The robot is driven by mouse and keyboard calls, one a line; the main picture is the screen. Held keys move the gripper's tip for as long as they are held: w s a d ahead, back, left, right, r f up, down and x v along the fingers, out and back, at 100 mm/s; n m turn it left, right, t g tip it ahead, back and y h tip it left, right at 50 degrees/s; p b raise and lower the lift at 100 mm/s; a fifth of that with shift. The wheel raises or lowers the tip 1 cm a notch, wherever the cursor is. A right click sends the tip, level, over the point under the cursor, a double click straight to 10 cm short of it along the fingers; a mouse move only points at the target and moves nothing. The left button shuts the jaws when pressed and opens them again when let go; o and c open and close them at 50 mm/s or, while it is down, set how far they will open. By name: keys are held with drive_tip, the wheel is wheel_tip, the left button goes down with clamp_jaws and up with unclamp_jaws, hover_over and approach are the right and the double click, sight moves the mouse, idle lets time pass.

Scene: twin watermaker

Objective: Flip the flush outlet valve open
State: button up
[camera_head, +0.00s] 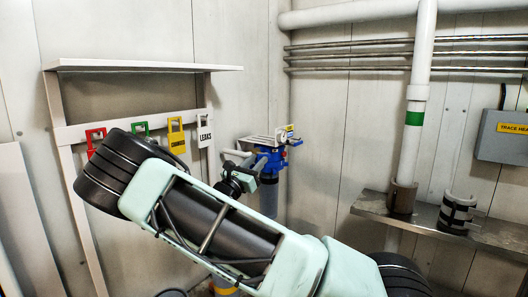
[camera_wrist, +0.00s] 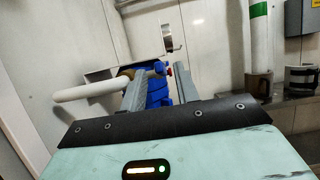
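A blue filter head (camera_head: 265,157) with a clear blue bowl (camera_head: 268,200) is on the back wall in the head view. The blue housing (camera_wrist: 157,93) shows between my fingers in the wrist view. A white pipe (camera_wrist: 85,92) runs to it from the left, with a brass-coloured fitting (camera_wrist: 126,74) and a small red part (camera_wrist: 169,71) near it. I cannot tell for sure which part is the flush outlet valve's handle. My gripper (camera_wrist: 160,84) is open, its two grey fingers apart, with nothing visibly held. Contact with the fitting is unclear. My arm hides the area below in the head view.
Red, green, yellow and white tags (camera_head: 177,135) hang on a rack at the left. A white vertical pipe (camera_head: 412,140) and a metal shelf (camera_head: 370,207) stand at the right. A grey box (camera_head: 503,137) is on the right wall.

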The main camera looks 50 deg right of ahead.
sight(264, 154)
drive_tip(key=shift+p+x, duration=0.3)
drive_tip(key=shift+x, duration=2.25)
clamp_jaws()
